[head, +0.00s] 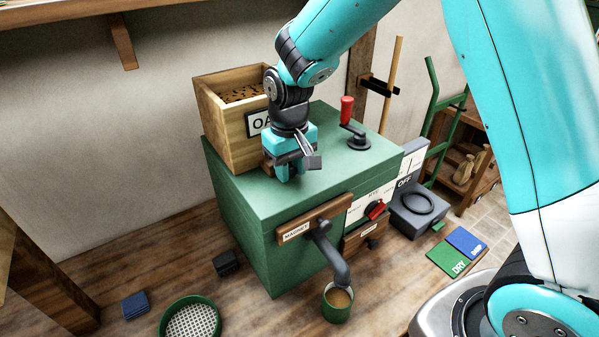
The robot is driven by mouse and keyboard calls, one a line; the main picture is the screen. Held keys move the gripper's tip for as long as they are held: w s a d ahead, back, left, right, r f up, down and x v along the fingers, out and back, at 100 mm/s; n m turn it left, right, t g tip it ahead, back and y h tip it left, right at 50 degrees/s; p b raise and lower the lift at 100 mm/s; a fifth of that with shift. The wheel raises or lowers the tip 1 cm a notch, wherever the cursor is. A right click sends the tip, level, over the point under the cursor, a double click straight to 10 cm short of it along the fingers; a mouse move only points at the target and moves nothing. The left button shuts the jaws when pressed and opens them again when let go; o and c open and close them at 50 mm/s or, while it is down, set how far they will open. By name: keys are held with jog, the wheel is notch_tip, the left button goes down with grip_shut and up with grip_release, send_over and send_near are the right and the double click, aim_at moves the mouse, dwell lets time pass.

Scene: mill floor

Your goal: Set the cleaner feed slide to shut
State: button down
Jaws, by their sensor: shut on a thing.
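The green cleaner (250,215) stands against the wall with a wooden hopper (222,130) on its top at the left. The hopper's label is partly hidden by my arm. My gripper (288,176) is low over the cleaner's top, at the hopper's right front side. It is shut on the feed slide at the hopper's foot. The slide is nearly all hidden behind the jaws, so its setting cannot be read.
A red-handled crank (347,112) rises from the cleaner's top to the right. A magnet spout (332,255) hangs over a green cup (337,303).

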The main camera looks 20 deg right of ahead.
jog(key=shift+w+a, duration=0.1)
jog(key=shift+w, duration=0.6)
jog(key=shift+w+a+r, duration=0.1)
jog(key=c, duration=0.8)
grip_release()
jog(key=shift+c, duration=0.2)
jog(key=shift+w+r, duration=0.1)
jog(key=shift+r, duration=0.05)
notch_tip(320, 180, up, 17)
jog(key=b, duration=0.3)
jog(key=shift+s, duration=0.2)
jog(key=s+a+f+n+y+b, duration=0.1)
jog(key=s+f, duration=0.3)
jog(key=s, duration=0.8)
jog(key=s+a+f+n+y+b, duration=0.1)
jog(key=s+a+f+n+y, duration=0.1)
jog(key=s, duration=1.1)
notch_tip(320, 180, down, 3)
jog(key=shift+n+y, duration=0.6)
jog(key=shift+n, duration=0.4)
